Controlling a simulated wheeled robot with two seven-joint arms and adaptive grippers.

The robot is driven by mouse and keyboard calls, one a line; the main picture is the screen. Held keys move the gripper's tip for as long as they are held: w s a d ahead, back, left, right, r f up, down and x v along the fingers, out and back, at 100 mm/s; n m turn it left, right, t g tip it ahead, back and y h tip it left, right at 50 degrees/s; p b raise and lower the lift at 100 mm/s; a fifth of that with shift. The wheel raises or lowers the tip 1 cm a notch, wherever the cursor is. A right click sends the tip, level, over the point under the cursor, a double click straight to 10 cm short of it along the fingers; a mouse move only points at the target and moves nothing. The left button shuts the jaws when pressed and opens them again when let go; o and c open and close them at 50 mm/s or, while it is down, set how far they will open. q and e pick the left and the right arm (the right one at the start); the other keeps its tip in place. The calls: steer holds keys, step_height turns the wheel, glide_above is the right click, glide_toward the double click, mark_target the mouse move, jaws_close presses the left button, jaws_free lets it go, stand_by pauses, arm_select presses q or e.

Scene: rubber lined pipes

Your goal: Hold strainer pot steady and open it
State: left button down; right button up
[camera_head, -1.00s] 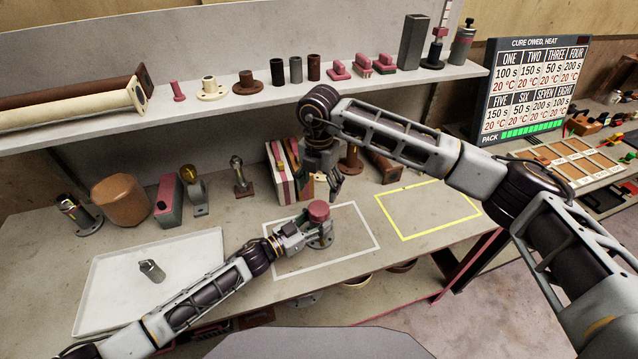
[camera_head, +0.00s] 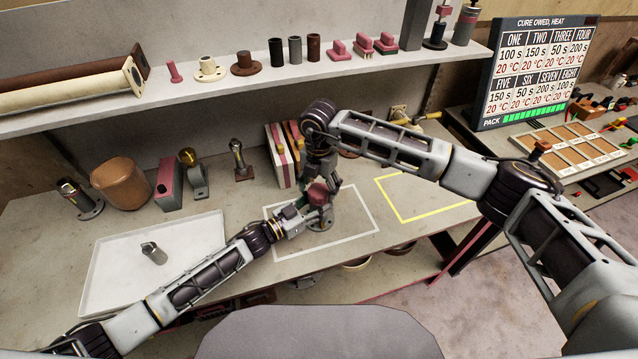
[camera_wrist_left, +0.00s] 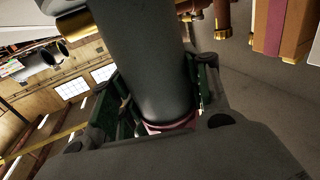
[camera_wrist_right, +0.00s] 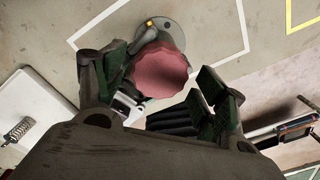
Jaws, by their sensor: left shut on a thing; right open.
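The strainer pot (camera_head: 318,192) has a dull red cap and a round grey flanged base (camera_head: 322,223). It stands upright inside the white outline on the bench. My left gripper (camera_head: 303,210) is shut on the pot's side from the left, below the cap. In the left wrist view a wide grey cylinder and a pinkish band (camera_wrist_left: 172,127) show between its fingers. My right gripper (camera_head: 323,186) is open over the pot from above. In the right wrist view its fingers stand either side of the red cap (camera_wrist_right: 160,72), with a gap on the right side.
A white tray (camera_head: 110,290) with a small metal part (camera_head: 153,253) lies at the left. A yellow outline (camera_head: 410,221) on the right is empty. Upright slabs (camera_head: 280,155) stand close behind my right gripper. A shelf with pipe parts runs above.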

steer(key=c, duration=1)
steer(key=shift+c, duration=0.2)
